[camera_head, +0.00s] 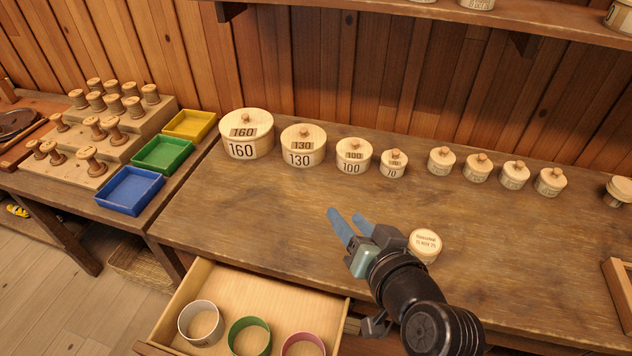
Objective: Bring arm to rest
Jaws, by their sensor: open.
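My gripper (348,222) is over the middle of the wooden workbench (250,215), in front of the row of lidded boxes. Its two blue fingers are apart with nothing between them. My arm reaches up from the lower right. A small round lidded box (425,240) with printed text on its lid stands just right of the gripper, partly hidden by my arm. Whether the gripper touches the bench cannot be told.
Lidded boxes marked 160 (241,150), 130 (300,158), 100 (350,168) and 70 (391,172) stand along the back. An open drawer (180,310) holds several rings. Coloured trays (128,205) and spools stand left. A shelf (400,8) overhangs the back.

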